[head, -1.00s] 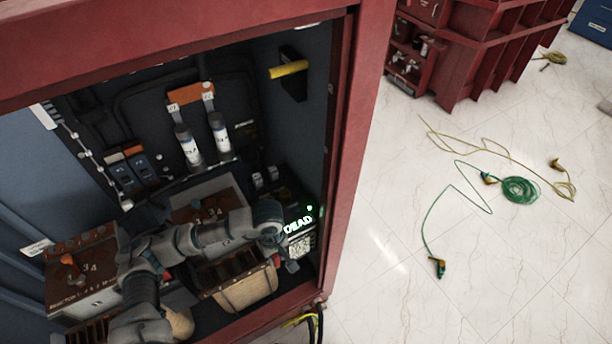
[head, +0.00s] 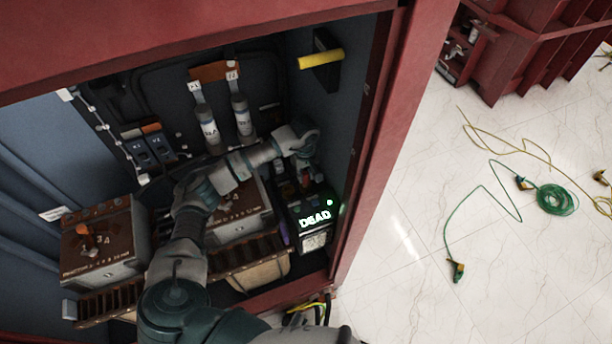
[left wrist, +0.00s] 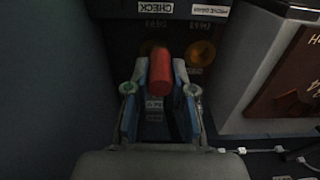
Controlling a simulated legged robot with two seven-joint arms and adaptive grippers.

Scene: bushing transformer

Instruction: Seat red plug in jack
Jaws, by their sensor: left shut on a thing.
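The red plug (left wrist: 161,74) is held upright-looking between the two fingers of my left gripper (left wrist: 160,100) in the left wrist view. Just beyond it are two orange ringed jacks: one (left wrist: 201,52) to the right is clear, and the other (left wrist: 149,47) is partly hidden behind the plug. I cannot tell whether the plug touches a jack. In the head view my left gripper (head: 304,172) is above the black box with the green DEAD display (head: 315,217), with a bit of red between its fingers. My right gripper is not in view.
The red cabinet frame (head: 375,150) stands close on the right of my arm. A yellow handle (head: 321,59) sticks out above. Two white cylinders (head: 243,118) stand behind my forearm. A brown-topped box (head: 103,240) is at left. Green cable (head: 556,199) lies on the floor outside.

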